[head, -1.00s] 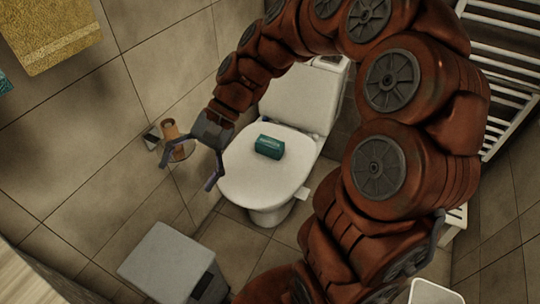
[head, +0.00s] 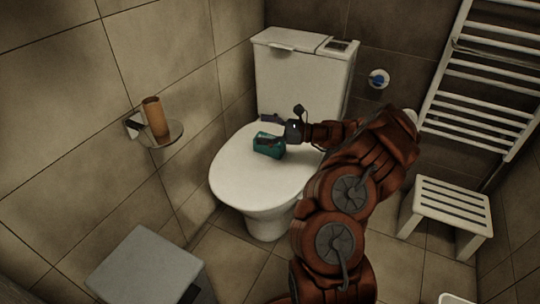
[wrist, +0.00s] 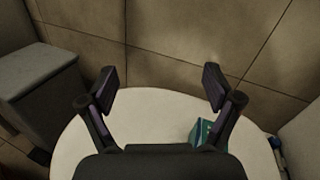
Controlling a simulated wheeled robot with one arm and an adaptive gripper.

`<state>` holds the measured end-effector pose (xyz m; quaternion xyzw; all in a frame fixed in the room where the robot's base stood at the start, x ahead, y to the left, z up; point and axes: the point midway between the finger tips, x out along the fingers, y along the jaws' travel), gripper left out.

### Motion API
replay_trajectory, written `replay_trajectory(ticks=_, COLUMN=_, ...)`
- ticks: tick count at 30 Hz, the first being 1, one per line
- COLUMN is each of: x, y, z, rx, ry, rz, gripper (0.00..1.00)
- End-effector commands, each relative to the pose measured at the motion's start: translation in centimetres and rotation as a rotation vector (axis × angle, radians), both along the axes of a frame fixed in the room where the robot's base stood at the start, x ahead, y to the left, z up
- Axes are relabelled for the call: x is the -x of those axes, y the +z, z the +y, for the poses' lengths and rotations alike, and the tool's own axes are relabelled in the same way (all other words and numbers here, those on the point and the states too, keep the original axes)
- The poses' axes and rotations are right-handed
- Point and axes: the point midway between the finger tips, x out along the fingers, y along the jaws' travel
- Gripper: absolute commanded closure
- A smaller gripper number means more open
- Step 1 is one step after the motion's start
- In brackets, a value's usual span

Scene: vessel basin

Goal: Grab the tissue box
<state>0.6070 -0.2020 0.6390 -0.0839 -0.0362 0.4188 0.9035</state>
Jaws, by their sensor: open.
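A small teal tissue box (head: 268,146) lies on the closed white toilet lid (head: 232,172) in the head view. My gripper (head: 268,129) is open, over the lid and close by the box, and overlaps part of it in the head view. In the wrist view the two fingers of my gripper (wrist: 160,90) stand wide apart with nothing between them. There the tissue box (wrist: 200,132) shows low beside the right finger, partly hidden by the finger and the gripper body. I cannot tell whether the gripper touches it.
The toilet tank (head: 300,82) stands behind the lid. A grey bin (head: 145,268) stands at the lower left. A wall holder (head: 165,133) carries a brown cardboard roll (head: 155,116). A white stool (head: 450,208) and towel radiator (head: 488,80) are at the right.

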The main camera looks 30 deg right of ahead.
Motion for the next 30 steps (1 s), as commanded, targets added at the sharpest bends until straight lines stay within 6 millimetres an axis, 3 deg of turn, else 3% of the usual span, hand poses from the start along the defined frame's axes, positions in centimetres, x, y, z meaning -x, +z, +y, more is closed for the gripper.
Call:
replay_trajectory(ticks=1, x=0.2, y=-3.5, z=-2.6, rx=-0.028, ry=-0.060, rz=0.027, gripper=0.10)
replay_trajectory(ticks=6, x=1.5, y=-9.4, z=-9.4, rx=-0.101, ry=-0.220, rz=0.083, gripper=0.10)
replay_trajectory(ticks=12, x=2.9, y=-12.6, z=-13.5, rx=-0.137, ry=-0.316, rz=0.112, gripper=0.10)
replay_trajectory(ticks=16, x=2.4, y=-13.0, z=-13.5, rx=-0.144, ry=-0.326, rz=0.116, gripper=0.10)
replay_trajectory(ticks=24, x=-1.3, y=-13.0, z=-11.1, rx=-0.143, ry=-0.323, rz=0.115, gripper=0.10)
replay_trajectory(ticks=30, x=-2.6, y=-12.8, z=-10.4, rx=-0.145, ry=-0.325, rz=0.114, gripper=0.10)
